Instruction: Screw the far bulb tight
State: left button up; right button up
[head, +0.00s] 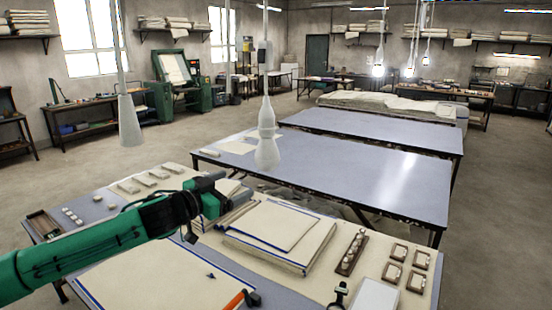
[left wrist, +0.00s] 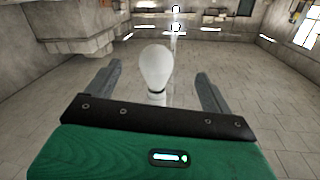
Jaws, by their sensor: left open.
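A white bulb (head: 267,155) hangs below a pale socket (head: 266,113) on a long cord, unlit, near the middle of the head view. My left gripper (head: 218,186) is open, below and to the left of this bulb. In the left wrist view a white bulb (left wrist: 156,66) shows between the two spread fingers (left wrist: 158,90), with no contact visible. A second hanging lamp (head: 130,120), cone-shaped and unlit, is at the left. How far the bulb is threaded in cannot be told. My right gripper is not in view.
The near table (head: 105,203) carries cloth stacks (head: 275,235), a wooden rack (head: 351,251) of small white pieces and several small framed items (head: 392,272). A blue-grey table (head: 360,180) behind is mostly bare. Lit bulbs (head: 378,71) hang in the background.

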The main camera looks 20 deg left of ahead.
aim_at(268, 159)
pick_arm(q)
jog(key=w+d+r+p, duration=0.1)
jog(key=w+p, duration=0.2)
jog(key=w, duration=0.1)
jog(key=w+d+r+p, duration=0.1)
jog(key=w+p, duration=0.2)
jog(key=w, duration=0.1)
jog(key=w+d+r+p, duration=0.1)
jog(key=w+d+p, duration=0.1)
jog(key=w+p, duration=0.1)
jog(key=shift+w+d+r, duration=0.1)
jog(key=shift+w+r, duration=0.1)
jog(key=shift+w, duration=0.65)
jog(key=shift+w+f+m, duration=0.1)
jog(key=shift+m, duration=0.2)
jog(key=c, duration=1)
